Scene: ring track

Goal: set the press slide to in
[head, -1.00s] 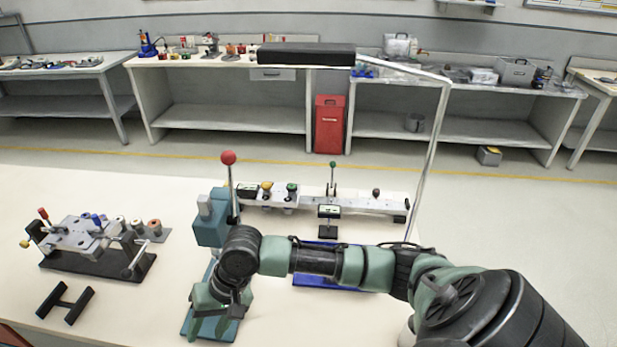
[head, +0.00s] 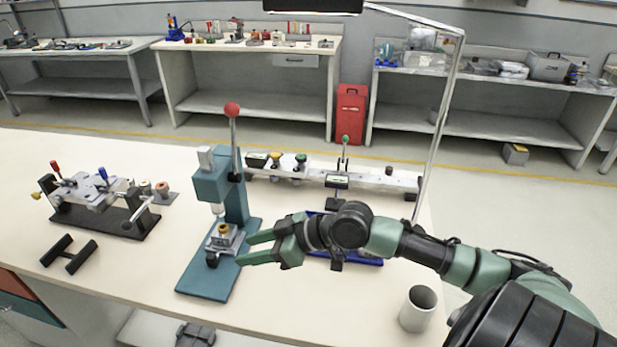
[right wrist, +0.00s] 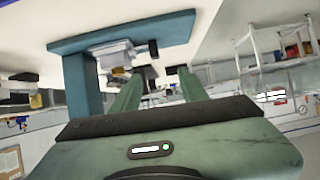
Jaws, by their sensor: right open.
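The teal press (head: 234,192) stands on the table, with a red-knobbed lever (head: 232,110) pointing up and a flat teal base (head: 205,283). The press slide (head: 224,241) is a metal block low on the base, below the ram, with a brass-coloured piece on it and a dark knob at its front. My right gripper (head: 243,248) is open, its green fingers pointing left beside the slide at its right side; I cannot tell whether they touch it. In the right wrist view the slide (right wrist: 115,52) shows upside down beyond the fingers. My left gripper is not in view.
A clamp fixture (head: 100,200) and a black H-shaped piece (head: 68,254) lie to the left. A long rail fixture (head: 375,181) is behind the arm, near a thin metal post (head: 437,120). A grey cup (head: 418,308) stands at the right front. Bare table lies front centre.

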